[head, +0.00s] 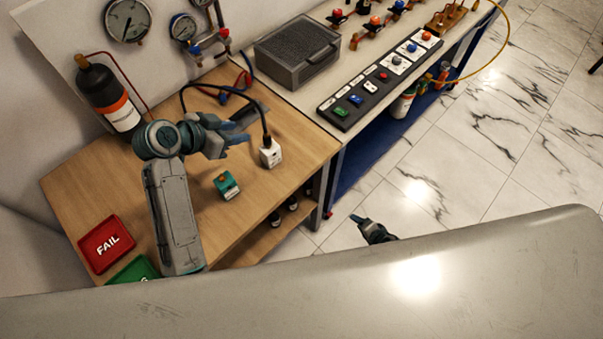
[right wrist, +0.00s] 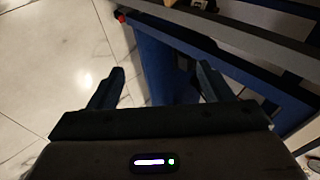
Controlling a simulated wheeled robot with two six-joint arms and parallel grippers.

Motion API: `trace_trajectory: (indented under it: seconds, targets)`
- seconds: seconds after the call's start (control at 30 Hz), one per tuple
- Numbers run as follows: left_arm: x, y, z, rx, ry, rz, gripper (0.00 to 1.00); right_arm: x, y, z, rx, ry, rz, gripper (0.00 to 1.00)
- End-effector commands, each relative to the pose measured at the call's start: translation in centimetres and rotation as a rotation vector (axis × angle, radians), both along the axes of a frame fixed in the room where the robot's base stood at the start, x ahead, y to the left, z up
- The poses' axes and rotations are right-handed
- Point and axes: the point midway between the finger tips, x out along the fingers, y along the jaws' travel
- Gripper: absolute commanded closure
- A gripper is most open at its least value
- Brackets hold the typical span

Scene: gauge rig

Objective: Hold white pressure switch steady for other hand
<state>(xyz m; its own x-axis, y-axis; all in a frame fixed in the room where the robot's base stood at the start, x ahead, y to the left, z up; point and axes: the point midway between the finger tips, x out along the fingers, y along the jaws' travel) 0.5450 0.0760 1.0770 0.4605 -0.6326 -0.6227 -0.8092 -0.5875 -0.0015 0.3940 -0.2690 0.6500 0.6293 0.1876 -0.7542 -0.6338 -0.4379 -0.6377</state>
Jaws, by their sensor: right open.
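The white pressure switch (head: 270,153) stands on the wooden bench near its right edge, with a black cable rising from its top. My left gripper (head: 246,133) is just left of it, pointing at it. Its fingers look apart, with nothing seen between them; whether one touches the switch I cannot tell. My right gripper (head: 361,222) is low over the floor, right of the bench and far from the switch. In the right wrist view the right gripper (right wrist: 160,80) is open and empty.
A teal block-like device (head: 227,185) sits in front of the switch. A red FAIL tray (head: 107,244) and a green tray (head: 135,271) lie at the front left. A black bottle (head: 105,95) stands behind my left arm. A button panel (head: 382,78) lies on the adjoining bench.

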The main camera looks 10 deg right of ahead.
Motion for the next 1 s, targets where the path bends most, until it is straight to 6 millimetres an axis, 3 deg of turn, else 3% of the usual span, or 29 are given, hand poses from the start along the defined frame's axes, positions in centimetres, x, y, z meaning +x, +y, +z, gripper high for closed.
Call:
trace_trajectory:
  seconds: [0.03,0.2,0.4,0.53,0.6,0.8,1.0]
  targets:
    - [0.0,0.0,0.0,0.000,0.000,0.000,0.64,2.3,0.4,2.2,0.076,-0.045,-0.050,0.27]
    - [0.0,0.0,0.0,0.001,0.001,0.000,0.64,8.8,1.9,10.0,0.355,-0.177,-0.193,0.27]
    - [0.0,0.0,0.0,0.000,0.000,0.000,0.64,13.8,3.2,19.0,0.671,-0.295,-0.289,0.27]
    - [0.0,0.0,0.0,0.000,0.000,0.000,0.64,15.6,5.0,24.3,0.918,-0.325,-0.336,0.27]
    - [0.0,0.0,0.0,0.000,0.000,0.000,0.64,14.8,8.5,24.4,1.117,-0.245,-0.391,0.27]
    - [0.0,0.0,0.0,0.001,0.001,0.000,0.64,12.5,16.2,23.9,1.507,-0.014,-0.504,0.27]
    - [0.0,0.0,0.0,0.000,0.000,0.000,0.64,11.4,20.3,24.4,1.724,0.129,-0.558,0.27]
